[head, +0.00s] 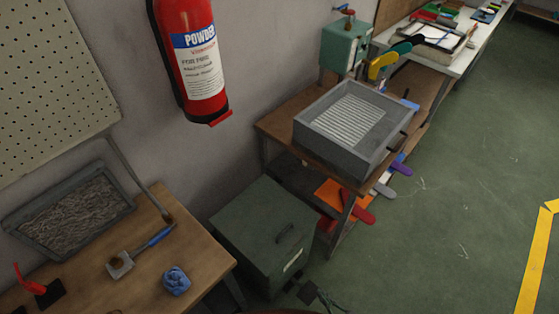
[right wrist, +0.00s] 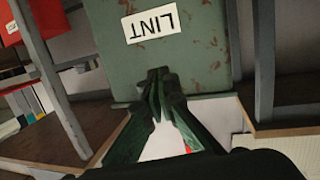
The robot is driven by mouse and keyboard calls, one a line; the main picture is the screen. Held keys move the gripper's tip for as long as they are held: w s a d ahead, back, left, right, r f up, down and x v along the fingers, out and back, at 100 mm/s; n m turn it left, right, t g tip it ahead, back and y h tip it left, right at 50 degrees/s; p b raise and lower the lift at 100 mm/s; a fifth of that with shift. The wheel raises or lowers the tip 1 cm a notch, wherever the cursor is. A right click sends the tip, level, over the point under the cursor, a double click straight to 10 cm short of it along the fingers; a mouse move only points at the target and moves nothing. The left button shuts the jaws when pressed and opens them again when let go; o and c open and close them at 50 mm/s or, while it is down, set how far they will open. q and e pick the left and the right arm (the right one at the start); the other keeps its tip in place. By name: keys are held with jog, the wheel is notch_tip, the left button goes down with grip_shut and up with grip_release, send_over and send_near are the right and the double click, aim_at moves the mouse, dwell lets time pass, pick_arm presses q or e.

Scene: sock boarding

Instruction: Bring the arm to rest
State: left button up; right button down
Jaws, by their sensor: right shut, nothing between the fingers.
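My right gripper (head: 309,291) shows small and dark at the bottom of the head view, just in front of the green lint box (head: 262,230). In the right wrist view its fingers (right wrist: 160,82) are together with nothing between them. The box (right wrist: 180,60) with its white LINT label is right beyond the fingertips there; I cannot tell whether they touch it. My left gripper is in neither view.
A wooden bench (head: 205,247) at the left bears a blue crumpled item (head: 175,281) and a brush-like tool (head: 122,264). A grey tray (head: 352,155) stands on a shelf unit with coloured boards. A fire extinguisher (head: 190,60) hangs above. Green floor (head: 455,180) at the right is clear.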

jog(key=s+d+f+m+g+h+p, duration=0.1)
jog(key=s+d+f+m+g+h, duration=0.15)
jog(key=s+d+f, duration=0.45)
jog(key=s+d+f+m+g+h+p, duration=0.1)
jog(key=s+d+f+g+h, duration=0.25)
jog(key=f, duration=0.65)
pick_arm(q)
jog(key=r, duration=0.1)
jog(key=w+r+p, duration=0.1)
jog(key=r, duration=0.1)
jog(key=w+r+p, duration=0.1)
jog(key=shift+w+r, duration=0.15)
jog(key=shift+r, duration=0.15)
pick_arm(e)
jog(key=s+d+f+m+g+h, duration=0.1)
jog(key=s+d+f+g, duration=0.1)
jog(key=s, duration=0.7)
jog(key=s+d+f+g+h, duration=0.1)
jog(key=s+d+f+g, duration=0.1)
jog(key=s, duration=0.7)
jog(key=s+d+f+m+g+h, duration=0.1)
jog(key=s+f, duration=0.3)
jog(key=s, duration=0.5)
jog(key=shift+d+f+m+g+h, duration=0.4)
jog(key=shift+d+g, duration=0.35)
jog(key=shift+g, duration=0.15)
jog(key=shift+s, duration=0.1)
